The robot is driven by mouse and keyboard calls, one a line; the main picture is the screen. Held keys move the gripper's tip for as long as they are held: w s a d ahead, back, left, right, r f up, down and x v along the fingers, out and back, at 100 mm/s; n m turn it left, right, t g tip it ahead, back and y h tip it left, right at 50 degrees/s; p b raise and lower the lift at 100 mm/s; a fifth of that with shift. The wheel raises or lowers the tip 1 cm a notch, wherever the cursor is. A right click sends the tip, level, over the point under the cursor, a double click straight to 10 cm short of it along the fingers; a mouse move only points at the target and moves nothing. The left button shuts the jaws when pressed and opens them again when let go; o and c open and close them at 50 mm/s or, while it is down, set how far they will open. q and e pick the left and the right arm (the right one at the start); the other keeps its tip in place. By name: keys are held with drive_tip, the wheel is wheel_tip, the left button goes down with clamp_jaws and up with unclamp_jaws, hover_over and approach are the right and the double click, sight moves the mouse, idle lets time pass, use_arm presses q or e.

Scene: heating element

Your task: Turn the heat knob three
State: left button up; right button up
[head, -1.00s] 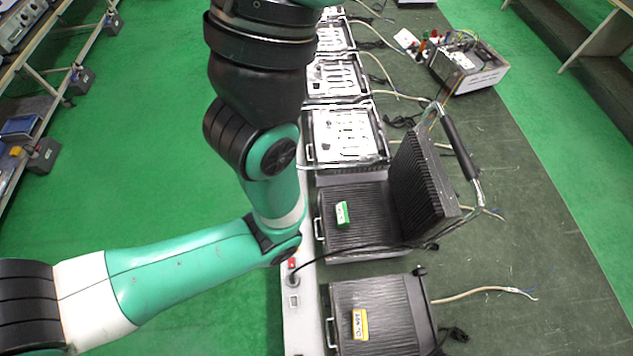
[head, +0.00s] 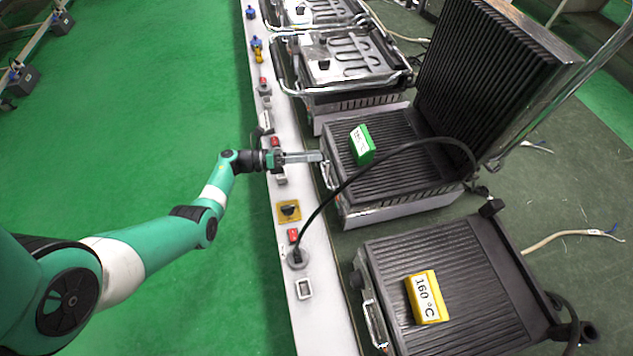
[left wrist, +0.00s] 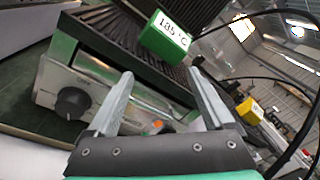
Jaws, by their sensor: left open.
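A contact grill (head: 395,205) with its ribbed lid (head: 490,75) raised stands right of the white rail. In the left wrist view a black round knob (left wrist: 72,102) sits on its pale metal front, left of my left gripper's fingers. An orange light (left wrist: 157,124) shows low between the fingers. My left gripper (head: 320,157) reaches the front of this grill and also shows in the left wrist view (left wrist: 160,80). Its fingers are apart with nothing held, and the knob is outside them. I cannot tell the knob's setting. My right gripper is not in view.
A green block (head: 361,145) lies on the open grill's plate. A nearer grill (head: 455,265) carries a yellow block (head: 427,297) reading 160 °C. The white rail (head: 325,325) holds switches and plugs. A black cable (head: 350,180) arcs across the open grill.

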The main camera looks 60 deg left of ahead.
use_arm(q)
drive_tip(key=s+a+f+n+y+b, duration=0.1)
drive_tip(key=s+a+f+b, duration=0.1)
drive_tip(key=f, duration=0.2)
drive_tip(key=s+a+f+n+y+b, duration=0.1)
drive_tip(key=s+a+f+y+b, duration=0.1)
drive_tip(key=f, duration=0.3)
drive_tip(key=s+a+f+n+y+b, duration=0.1)
drive_tip(key=s+a+f+n+b, duration=0.1)
drive_tip(key=s+a+f+b, duration=0.1)
drive_tip(key=shift+s+a+f+t, duration=0.2)
drive_tip(key=shift+s+f+t, duration=0.3)
drive_tip(key=shift+f, duration=0.4)
drive_tip(key=shift+s+a+r+y, duration=0.1)
drive_tip(key=shift+s+a+y, duration=0.05)
drive_tip(key=shift+y, duration=0.25)
drive_tip(key=shift+r, duration=0.1)
drive_tip(key=w+b, duration=0.1)
drive_tip(key=w, duration=0.2)
drive_tip(key=w+d+b, duration=0.1)
drive_tip(key=w, duration=0.3)
drive_tip(key=w+b, duration=0.1)
drive_tip(key=w, duration=0.3)
drive_tip(key=shift+d, duration=0.15)
drive_tip(key=shift+w, duration=0.35)
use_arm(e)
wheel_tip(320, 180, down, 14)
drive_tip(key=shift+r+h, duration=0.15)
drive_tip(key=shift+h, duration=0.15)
